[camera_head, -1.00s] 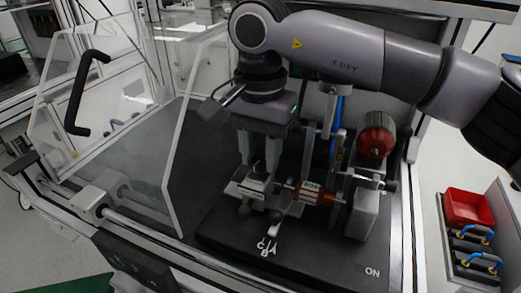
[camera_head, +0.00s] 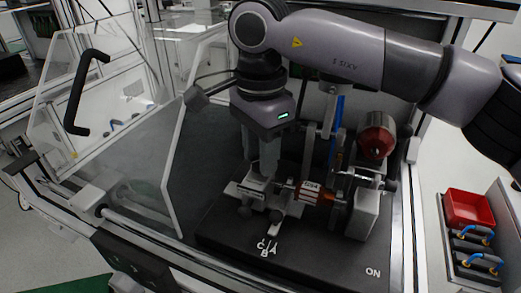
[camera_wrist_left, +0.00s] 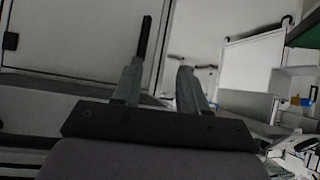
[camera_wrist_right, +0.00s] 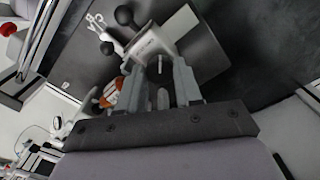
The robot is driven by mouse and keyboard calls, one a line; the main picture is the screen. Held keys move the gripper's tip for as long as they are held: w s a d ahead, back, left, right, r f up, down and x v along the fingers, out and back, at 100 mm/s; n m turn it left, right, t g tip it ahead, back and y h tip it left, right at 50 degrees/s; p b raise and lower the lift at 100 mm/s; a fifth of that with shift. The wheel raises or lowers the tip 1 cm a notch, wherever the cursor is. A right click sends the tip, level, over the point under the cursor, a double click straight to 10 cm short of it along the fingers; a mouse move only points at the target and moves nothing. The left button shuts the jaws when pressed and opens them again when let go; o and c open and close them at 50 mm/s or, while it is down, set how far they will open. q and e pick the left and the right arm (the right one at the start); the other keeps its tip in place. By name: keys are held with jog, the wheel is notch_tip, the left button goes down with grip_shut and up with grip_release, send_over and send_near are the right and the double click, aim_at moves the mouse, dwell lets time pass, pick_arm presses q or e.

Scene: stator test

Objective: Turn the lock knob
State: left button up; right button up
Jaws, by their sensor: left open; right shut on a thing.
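My right gripper (camera_head: 262,174) points down at the grey fixture block (camera_head: 240,190) on the black base plate (camera_head: 300,245). It is shut on the lock knob, which its fingers mostly hide in the head view. In the right wrist view, a small grey piece that looks like the knob (camera_wrist_right: 162,98) shows between the fingers (camera_wrist_right: 161,72). My left gripper (camera_wrist_left: 160,76) is open and empty in the left wrist view, facing a pale wall and cabinet. It is not in the head view.
An orange and white labelled cylinder (camera_head: 312,194) sits right of the block. A small lever (camera_head: 273,228) stands before the letters C, A, B. A red motor (camera_head: 377,140) is behind. A clear panel with a black handle (camera_head: 80,92) is left. A red bin (camera_head: 468,208) is right.

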jog(key=shift+r, duration=0.1)
jog(key=o, duration=1)
jog(key=shift+o, duration=0.2)
notch_tip(320, 180, up, 7)
jog(key=shift+r, duration=0.1)
